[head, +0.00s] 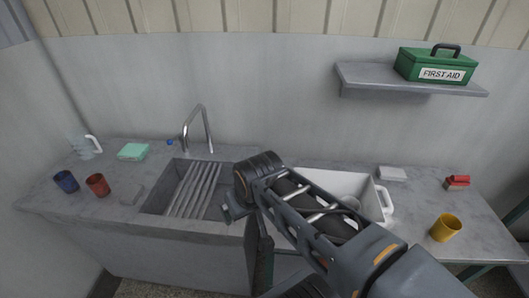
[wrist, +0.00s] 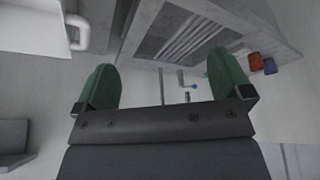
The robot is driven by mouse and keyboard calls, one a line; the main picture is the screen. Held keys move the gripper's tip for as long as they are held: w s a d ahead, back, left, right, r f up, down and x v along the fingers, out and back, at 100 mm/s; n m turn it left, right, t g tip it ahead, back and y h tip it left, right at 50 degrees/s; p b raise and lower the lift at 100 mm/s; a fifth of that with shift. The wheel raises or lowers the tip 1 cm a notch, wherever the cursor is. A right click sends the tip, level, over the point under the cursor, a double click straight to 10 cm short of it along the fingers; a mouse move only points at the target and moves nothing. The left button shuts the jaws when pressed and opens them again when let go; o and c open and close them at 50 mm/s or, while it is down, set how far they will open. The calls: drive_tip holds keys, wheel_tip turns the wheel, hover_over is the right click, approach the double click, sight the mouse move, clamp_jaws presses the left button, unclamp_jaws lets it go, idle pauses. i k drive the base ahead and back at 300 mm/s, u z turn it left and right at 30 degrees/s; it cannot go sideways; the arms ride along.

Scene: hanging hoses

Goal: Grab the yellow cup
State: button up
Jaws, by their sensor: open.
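The yellow cup (head: 446,227) stands upright on the right-hand counter, near its front edge, in the head view. It does not show in the wrist view. My gripper (wrist: 165,85) is open in the wrist view, with its two green fingers spread and nothing between them. In the head view my arm reaches across the middle, and its end is by the sink, well to the left of the yellow cup. The fingers are largely hidden there.
A white basin (head: 340,185) stands between my arm and the yellow cup. A red object (head: 457,182) lies behind the cup. A red cup (head: 97,185) and blue cup (head: 66,181) stand far left. A faucet (head: 198,128) rises behind the sink. A shelf (head: 410,83) holds a first aid box (head: 437,65).

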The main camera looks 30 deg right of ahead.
sight(444, 228)
drive_tip(key=u, duration=1.8)
drive_tip(key=k, duration=2.15)
drive_tip(key=z, duration=0.6)
